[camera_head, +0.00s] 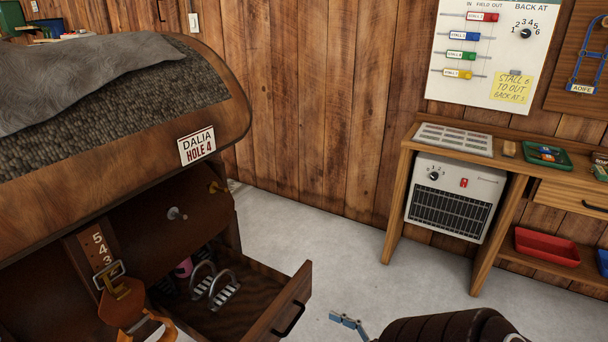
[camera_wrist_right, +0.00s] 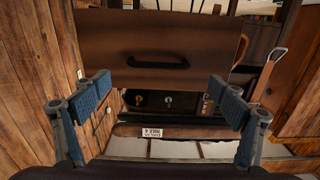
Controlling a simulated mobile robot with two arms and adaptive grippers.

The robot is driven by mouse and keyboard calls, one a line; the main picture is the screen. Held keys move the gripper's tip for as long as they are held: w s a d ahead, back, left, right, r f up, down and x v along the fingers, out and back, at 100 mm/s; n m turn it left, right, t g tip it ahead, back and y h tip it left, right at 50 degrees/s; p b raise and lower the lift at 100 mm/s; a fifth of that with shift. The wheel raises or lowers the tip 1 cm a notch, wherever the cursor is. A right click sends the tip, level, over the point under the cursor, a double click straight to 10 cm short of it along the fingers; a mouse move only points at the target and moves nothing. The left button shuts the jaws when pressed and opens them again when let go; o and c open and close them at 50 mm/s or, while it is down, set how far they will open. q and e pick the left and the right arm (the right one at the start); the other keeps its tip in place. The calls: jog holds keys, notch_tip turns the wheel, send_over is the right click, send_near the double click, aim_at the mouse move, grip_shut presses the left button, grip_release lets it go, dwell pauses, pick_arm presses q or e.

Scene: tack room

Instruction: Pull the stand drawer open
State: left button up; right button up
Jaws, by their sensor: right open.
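The stand drawer (camera_head: 245,305) is pulled out of the wooden saddle stand (camera_head: 120,190) in the head view, with its inside showing. Metal stirrups (camera_head: 222,290) and a pink item (camera_head: 184,268) lie in it. Its dark handle (camera_head: 289,319) is on the front panel and also shows in the right wrist view (camera_wrist_right: 158,63). My right gripper (camera_wrist_right: 163,98) is open and empty, apart from the handle, facing the drawer front. Only a blue fingertip (camera_head: 348,322) of it shows clearly in the head view. My left gripper is out of view.
A leather strap with a buckle (camera_head: 112,285) hangs on the stand left of the drawer. A desk with a heater (camera_head: 455,195) beneath and a red tray (camera_head: 547,246) stands at right. Bare grey floor (camera_head: 330,250) lies between stand and desk.

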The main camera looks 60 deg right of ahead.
jog(key=shift+s+d, duration=0.15)
jog(key=shift+s, duration=1.55)
